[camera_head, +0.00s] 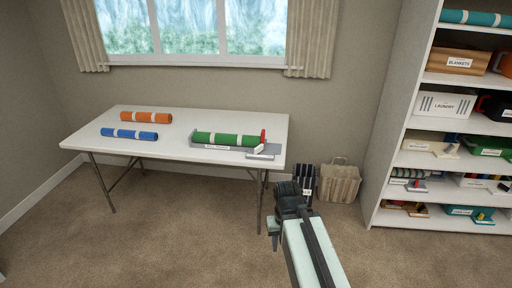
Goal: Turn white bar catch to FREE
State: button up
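A small white bar (258,149) shows at the right end of a grey tray (195,143) on the table; it looks like the bar catch, and it lies at a slant by a light grey plate (272,151). A green roll with white bands (230,139) lies in the tray, with a red upright piece (263,136) at its right end. Any FREE marking is too small to read. My gripper (290,190) is dark, in front of and below the table's right end, apart from the bar. Its fingertips are not clear.
The white table (105,135) also holds an orange roll (146,118) and a blue roll (129,134). A white shelf unit (390,130) with labelled boxes fills the right. Carpet at left is clear.

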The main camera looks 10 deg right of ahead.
aim_at(259, 149)
jog(key=z, duration=1.5)
jog(key=i, duration=1.65)
jog(key=u, duration=3.9)
jog(key=i, duration=1.05)
